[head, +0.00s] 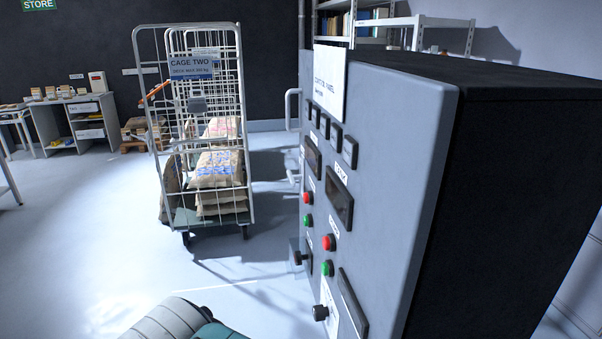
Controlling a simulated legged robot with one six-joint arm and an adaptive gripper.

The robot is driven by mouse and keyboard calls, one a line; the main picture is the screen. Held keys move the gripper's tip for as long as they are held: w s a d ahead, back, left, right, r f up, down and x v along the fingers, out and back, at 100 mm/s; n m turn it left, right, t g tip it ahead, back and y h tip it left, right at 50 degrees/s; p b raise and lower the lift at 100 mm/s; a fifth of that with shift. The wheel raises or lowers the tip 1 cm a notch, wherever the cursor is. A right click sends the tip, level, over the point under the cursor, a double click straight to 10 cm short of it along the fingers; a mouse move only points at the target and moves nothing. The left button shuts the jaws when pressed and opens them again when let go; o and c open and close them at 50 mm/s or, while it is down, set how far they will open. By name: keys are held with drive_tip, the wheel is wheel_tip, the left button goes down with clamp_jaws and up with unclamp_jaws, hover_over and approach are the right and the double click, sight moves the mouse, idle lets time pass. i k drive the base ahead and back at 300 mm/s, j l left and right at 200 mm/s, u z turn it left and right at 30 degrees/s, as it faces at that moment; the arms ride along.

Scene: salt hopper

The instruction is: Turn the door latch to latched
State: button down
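I cannot pick out the door latch for certain. A roll cage (243,130) stands left of centre, with a wire front and a sign reading CAGE TWO (191,68). A small grey plate (197,104) sits on its front, and an orange bar (156,93) slants at its left side. A grey control cabinet (400,160) stands close on the right. It has a pale handle (289,110) at its far edge and black knobs, one low on its face (320,313) and one farther left (298,258). My gripper is not in view.
Sacks (217,168) lie stacked in the cage. A desk with boxes (85,112) is at the far left, and metal shelving (400,22) stands behind the cabinet. The pale floor (85,225) is open at the left.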

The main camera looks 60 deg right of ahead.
sight(292, 178)
drive_tip(key=i+z, duration=0.25)
drive_tip(key=z, duration=0.25)
drive_tip(key=i+z, duration=0.2)
drive_tip(key=z, duration=0.3)
drive_tip(key=i+j+z, duration=0.2)
drive_tip(key=z, duration=0.25)
drive_tip(key=i+j+z, duration=0.1)
drive_tip(key=z, duration=0.3)
drive_tip(key=j+z, duration=0.3)
drive_tip(key=z, duration=0.15)
drive_tip(key=i+j+z, duration=0.1)
drive_tip(key=j+z, duration=0.15)
drive_tip(key=z, duration=0.15)
drive_tip(key=j+z, duration=0.2)
drive_tip(key=z, duration=0.2)
